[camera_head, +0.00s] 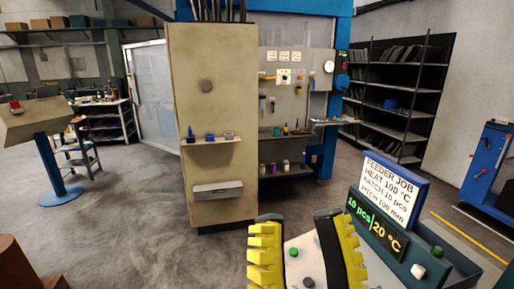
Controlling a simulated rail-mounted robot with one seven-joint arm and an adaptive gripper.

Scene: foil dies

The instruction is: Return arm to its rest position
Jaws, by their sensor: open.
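My gripper (299,222) shows at the bottom centre, with its two yellow ribbed fingers spread apart and pointing up. Nothing is held between them. A light grey panel with a green button (293,252) and a dark button (308,282) shows in the gap between the fingers. I cannot tell how far the fingers are from this panel. Most of my arm is out of view.
Right of my gripper stands a feeder sign (394,189) above a green display (376,222) reading "10 pcs | 20 °C". A white button (418,271) sits beside it. A tall beige cabinet (207,110) stands ahead. Shelving (395,85) is at right.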

